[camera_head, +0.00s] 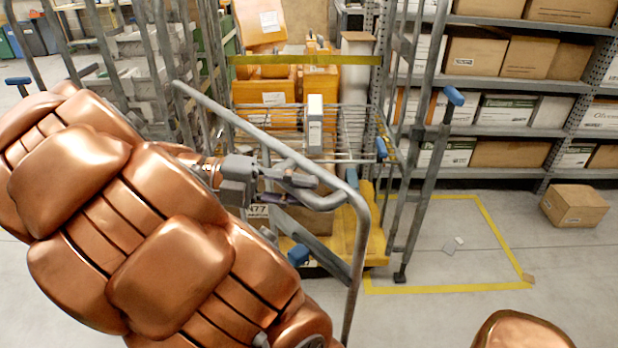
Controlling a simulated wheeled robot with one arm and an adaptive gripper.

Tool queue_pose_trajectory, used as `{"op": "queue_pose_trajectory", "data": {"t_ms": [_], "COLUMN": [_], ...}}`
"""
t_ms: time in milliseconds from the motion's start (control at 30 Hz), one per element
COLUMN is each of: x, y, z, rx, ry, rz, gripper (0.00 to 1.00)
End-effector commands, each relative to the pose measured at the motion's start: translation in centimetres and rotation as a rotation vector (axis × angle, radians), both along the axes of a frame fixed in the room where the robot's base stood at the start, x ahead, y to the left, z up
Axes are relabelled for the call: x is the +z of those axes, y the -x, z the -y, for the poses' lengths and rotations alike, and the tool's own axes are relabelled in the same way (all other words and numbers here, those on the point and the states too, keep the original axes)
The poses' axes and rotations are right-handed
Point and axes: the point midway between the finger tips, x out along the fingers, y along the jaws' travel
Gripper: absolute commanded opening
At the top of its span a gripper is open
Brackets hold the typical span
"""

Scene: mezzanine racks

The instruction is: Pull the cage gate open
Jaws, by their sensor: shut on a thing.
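The cage gate (357,262) is a bent grey tube frame. Its top rail slopes from the upper left down to a rounded corner near the middle, then its edge drops toward the floor. My gripper (328,198) is at that corner, shut on the gate's tube. The exact contact of the fingers is small and hard to make out. The gate stands at an angle in front of the cage (419,150), which has grey posts and blue-tipped latches. My copper-coloured arm covers the lower left and hides part of the gate and floor.
Orange boxes (262,90) and a wire basket (275,122) are behind the gate. Shelves (490,80) with cartons stand at the back right. A cardboard box (574,205) lies on the floor, right of a yellow-taped area (440,289). Open floor shows at the lower right.

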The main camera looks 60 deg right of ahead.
Motion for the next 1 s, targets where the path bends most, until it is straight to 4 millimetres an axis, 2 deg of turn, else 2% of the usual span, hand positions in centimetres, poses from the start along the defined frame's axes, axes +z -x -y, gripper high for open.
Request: {"op": "queue_pose_trajectory", "data": {"t_ms": [567, 600, 833, 1000], "x": [0.0, 0.0, 0.0, 0.0], "y": [-0.16, -0.16, -0.16, -0.16], "z": [-0.45, -0.45, -0.45, -0.45], "rx": [-0.02, -0.02, -0.019, -0.019], "ry": [0.0, 0.0, 0.001, 0.0], "rz": [-0.002, -0.002, -0.001, -0.002], "gripper": [0.0, 0.23, 0.47, 0.48]}}
